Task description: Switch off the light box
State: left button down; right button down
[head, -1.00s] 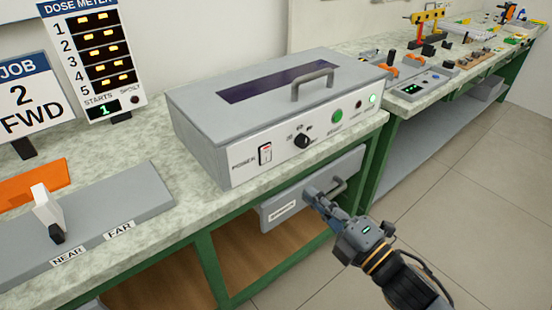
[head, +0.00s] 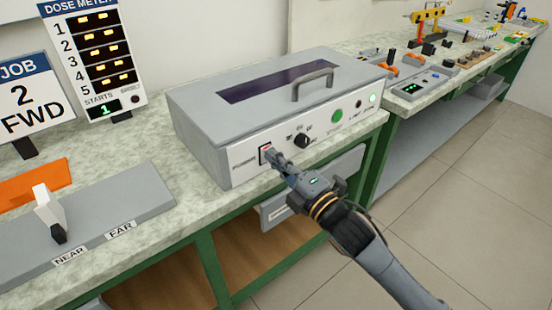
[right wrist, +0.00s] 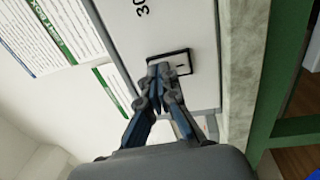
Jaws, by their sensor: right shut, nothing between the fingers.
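The light box (head: 190,140) is a grey box with a handle on its lid and a white front panel, standing on the bench. Its power switch (head: 265,150) is at the left of the panel, partly hidden by my right gripper (head: 272,155). The right gripper is shut and empty, with its fingertips at the switch. In the right wrist view the shut fingertips (right wrist: 160,70) overlap the black-framed switch (right wrist: 182,62); I cannot tell whether they touch it. My left gripper is not in view.
A dial (head: 302,141) and a green button (head: 337,115) sit right of the switch. A drawer (head: 275,209) is below the bench top. A dose meter (head: 95,55), a job sign (head: 28,105) and a NEAR/FAR fixture (head: 140,195) are at left.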

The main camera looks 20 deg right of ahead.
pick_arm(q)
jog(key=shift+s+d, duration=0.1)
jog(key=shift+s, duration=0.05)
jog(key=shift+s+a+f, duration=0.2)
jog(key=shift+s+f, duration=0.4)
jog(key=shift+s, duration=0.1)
pick_arm(e)
jog(key=v, duration=1.1)
jog(key=shift+s+d, duration=0.15)
jog(key=shift+s, duration=0.25)
